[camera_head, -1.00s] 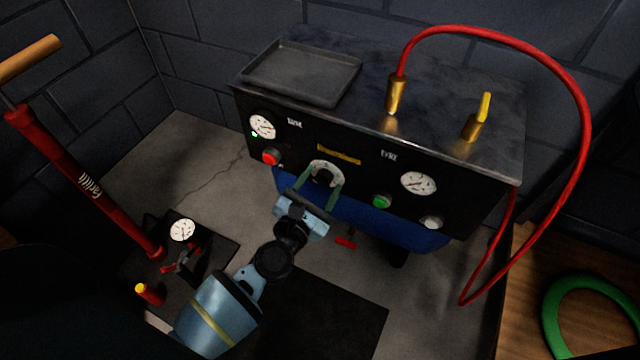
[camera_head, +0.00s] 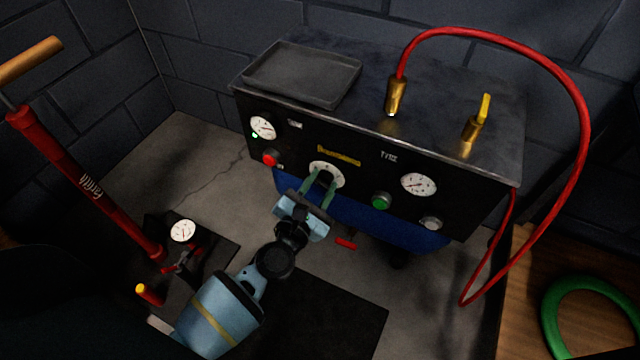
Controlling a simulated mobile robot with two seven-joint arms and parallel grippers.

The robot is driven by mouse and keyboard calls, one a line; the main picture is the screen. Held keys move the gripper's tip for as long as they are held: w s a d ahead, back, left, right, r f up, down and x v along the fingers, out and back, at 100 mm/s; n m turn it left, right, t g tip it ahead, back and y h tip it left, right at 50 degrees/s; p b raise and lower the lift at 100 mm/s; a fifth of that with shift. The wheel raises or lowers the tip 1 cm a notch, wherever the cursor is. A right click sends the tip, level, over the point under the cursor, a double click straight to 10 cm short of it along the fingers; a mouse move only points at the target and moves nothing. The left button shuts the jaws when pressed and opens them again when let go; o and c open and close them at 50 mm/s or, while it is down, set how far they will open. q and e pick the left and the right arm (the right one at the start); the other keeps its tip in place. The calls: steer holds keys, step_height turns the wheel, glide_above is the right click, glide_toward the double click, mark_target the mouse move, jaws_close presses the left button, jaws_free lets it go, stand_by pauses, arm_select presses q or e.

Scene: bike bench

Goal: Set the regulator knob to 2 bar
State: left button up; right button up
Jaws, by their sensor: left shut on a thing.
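The regulator knob sits in the middle of the compressor's black front panel, with a white dial ring (camera_head: 338,170) around it. My left gripper (camera_head: 323,180) reaches up to it from below, its two greenish fingers shut on the knob. The fingers and gripper body hide most of the knob, and its pointer and the scale numbers cannot be read. The tank gauge (camera_head: 263,127) is at the panel's left and the tyre gauge (camera_head: 419,185) at its right, both with small needles. My right gripper is not in view.
A red button (camera_head: 271,158) and a green button (camera_head: 381,201) flank the dial. A grey tray (camera_head: 302,73), brass fittings and a red hose (camera_head: 583,120) are on top. A red floor pump (camera_head: 85,180) stands at left. A green ring (camera_head: 585,310) lies lower right.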

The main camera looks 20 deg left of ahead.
arm_select(q)
steer(key=m+p, duration=0.2)
steer(key=m, duration=0.3)
steer(key=shift+m, duration=0.4)
steer(key=m+p, duration=0.1)
steer(key=m, duration=0.2)
steer(key=shift+d+f, duration=0.1)
steer(key=shift+f, duration=0.05)
steer(key=shift+f+m+p, duration=0.1)
steer(key=shift+m+p, duration=0.25)
steer(key=shift+m, duration=1.25)
steer(key=o, duration=1)
steer(key=shift+s, duration=0.1)
